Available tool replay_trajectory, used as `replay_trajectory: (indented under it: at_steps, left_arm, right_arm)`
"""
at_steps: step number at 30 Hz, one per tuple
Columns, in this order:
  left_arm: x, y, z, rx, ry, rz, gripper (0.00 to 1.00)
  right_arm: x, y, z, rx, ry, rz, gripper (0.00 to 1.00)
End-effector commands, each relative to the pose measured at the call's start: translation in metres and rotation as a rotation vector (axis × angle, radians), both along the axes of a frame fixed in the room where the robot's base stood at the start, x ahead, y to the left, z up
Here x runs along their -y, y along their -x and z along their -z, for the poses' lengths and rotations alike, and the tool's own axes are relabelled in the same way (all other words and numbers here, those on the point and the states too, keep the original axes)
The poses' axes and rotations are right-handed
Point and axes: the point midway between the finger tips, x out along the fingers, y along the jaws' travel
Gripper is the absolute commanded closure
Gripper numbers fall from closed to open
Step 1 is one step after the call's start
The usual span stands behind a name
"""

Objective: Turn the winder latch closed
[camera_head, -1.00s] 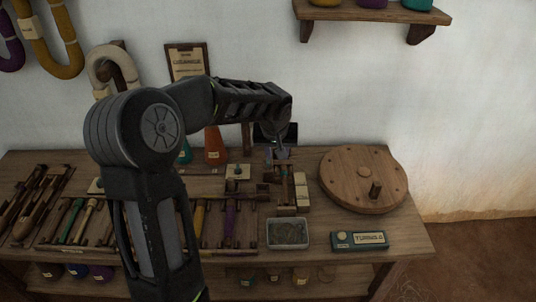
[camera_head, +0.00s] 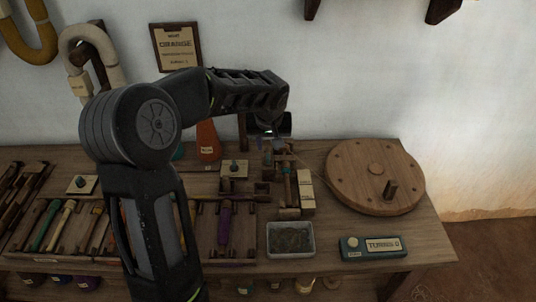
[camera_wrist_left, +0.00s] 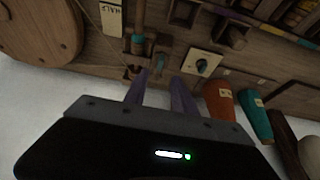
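The winder (camera_head: 286,180) is a narrow wooden frame with a teal-banded spindle, standing on the bench right of centre. In the left wrist view its spindle (camera_wrist_left: 138,42) shows beyond my fingers. I cannot clearly make out the latch; a small dark wooden piece (camera_wrist_left: 131,72) near one fingertip may be part of it. My left gripper (camera_head: 268,128) is at the wall side of the winder, partly hidden by its own wrist. In the wrist view its two fingers (camera_wrist_left: 160,84) are apart with nothing visible between them. My right gripper is not in view.
A round wooden disc with a peg (camera_head: 376,172) stands right of the winder. A grey tray (camera_head: 290,252) and a teal counter box (camera_head: 370,246) are in front. A knob plate (camera_head: 235,169) and an orange cone (camera_head: 208,140) are to its left. My left arm hides part of the bench.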

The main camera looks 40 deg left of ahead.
Motion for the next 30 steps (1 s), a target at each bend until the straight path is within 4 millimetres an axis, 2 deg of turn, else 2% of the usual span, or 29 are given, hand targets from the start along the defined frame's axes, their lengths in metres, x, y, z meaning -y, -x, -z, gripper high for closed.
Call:
replay_trajectory:
  at_steps: [5, 12, 18, 27, 30]
  left_arm:
    - [-0.004, -0.004, 0.015, -0.003, 0.001, -0.001, 0.68]
    - [-0.012, -0.015, 0.049, -0.004, 0.002, 0.000, 0.68]
    - [-0.017, -0.022, 0.069, -0.002, 0.000, 0.000, 0.68]
    - [-0.018, -0.023, 0.071, 0.001, 0.001, 0.000, 0.68]
    - [-0.018, -0.023, 0.071, 0.001, 0.001, 0.000, 0.75]
  right_arm:
    - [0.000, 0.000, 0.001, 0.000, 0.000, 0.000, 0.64]
    - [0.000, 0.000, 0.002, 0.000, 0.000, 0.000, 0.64]
    - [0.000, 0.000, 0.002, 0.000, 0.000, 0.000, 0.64]
    - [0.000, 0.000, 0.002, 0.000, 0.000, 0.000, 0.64]
    - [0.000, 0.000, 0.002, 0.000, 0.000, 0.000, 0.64]
